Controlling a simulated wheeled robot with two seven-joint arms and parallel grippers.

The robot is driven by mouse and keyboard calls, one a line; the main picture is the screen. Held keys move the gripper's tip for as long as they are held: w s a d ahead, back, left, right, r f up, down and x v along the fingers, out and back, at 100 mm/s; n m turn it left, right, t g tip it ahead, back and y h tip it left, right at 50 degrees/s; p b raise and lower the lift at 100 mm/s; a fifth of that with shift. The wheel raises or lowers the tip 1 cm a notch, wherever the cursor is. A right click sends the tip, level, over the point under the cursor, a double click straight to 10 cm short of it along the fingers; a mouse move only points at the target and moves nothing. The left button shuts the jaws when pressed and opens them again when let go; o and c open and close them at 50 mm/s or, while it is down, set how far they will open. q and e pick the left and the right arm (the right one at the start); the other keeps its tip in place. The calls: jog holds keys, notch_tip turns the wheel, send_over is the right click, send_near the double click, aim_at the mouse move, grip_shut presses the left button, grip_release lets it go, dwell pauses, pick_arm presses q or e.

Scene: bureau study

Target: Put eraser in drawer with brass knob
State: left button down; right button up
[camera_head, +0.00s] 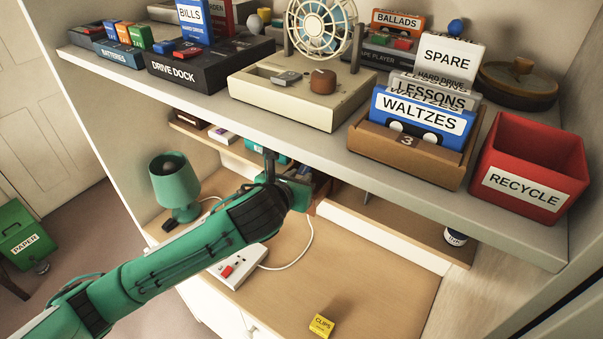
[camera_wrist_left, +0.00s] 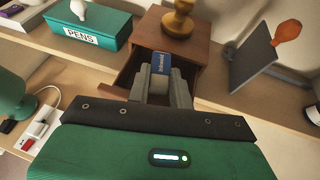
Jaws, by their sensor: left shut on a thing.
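My left gripper (camera_wrist_left: 160,88) is shut on a small block with a blue sleeve, which looks like the eraser (camera_wrist_left: 161,63). Beyond the fingers stands a small brown wooden cabinet (camera_wrist_left: 190,50). A drawer (camera_wrist_left: 126,78) appears pulled out of its front, with the eraser and fingertips over or inside its opening; I cannot tell how deep. No brass knob is visible. In the head view my left wrist reaches under the upper shelf, and the fingers and eraser are hidden there. My right gripper is not in view.
The upper shelf (camera_head: 300,139) overhangs my arm and carries a fan, a red bin (camera_head: 530,165) and cassettes. A teal pens box (camera_wrist_left: 90,32) stands left of the cabinet. A green lamp (camera_head: 175,187), power strip (camera_head: 238,264) and yellow clips box (camera_head: 321,325) are on the desk.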

pick_arm(q)
jog(key=shift+f, duration=0.35)
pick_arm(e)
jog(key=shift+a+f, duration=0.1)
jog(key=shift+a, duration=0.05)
pick_arm(q)
jog(key=c, duration=1.2)
grip_release()
jog(key=shift+d, duration=0.1)
jog(key=shift+o, duration=1.3)
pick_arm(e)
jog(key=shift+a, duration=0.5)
